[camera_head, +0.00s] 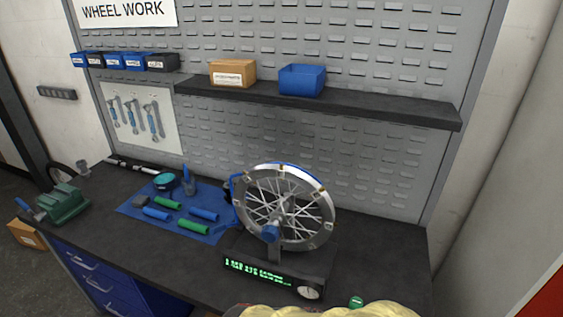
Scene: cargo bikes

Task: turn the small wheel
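The small wheel (325,205) is a spoked wheel with a silver rim. It stands upright in a dark truing stand (310,265) on the workbench, right of the middle in the head view. The stand's base has a green lit display (258,271) and a round dial (309,292). My gripper is not in view.
A blue mat (220,232) with blue and green grips lies left of the wheel. A green vise (65,203) stands at the far left. A shelf (400,110) with two boxes hangs behind. A pale yellow lumpy thing (375,311) and a green cap (356,302) are at the front edge.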

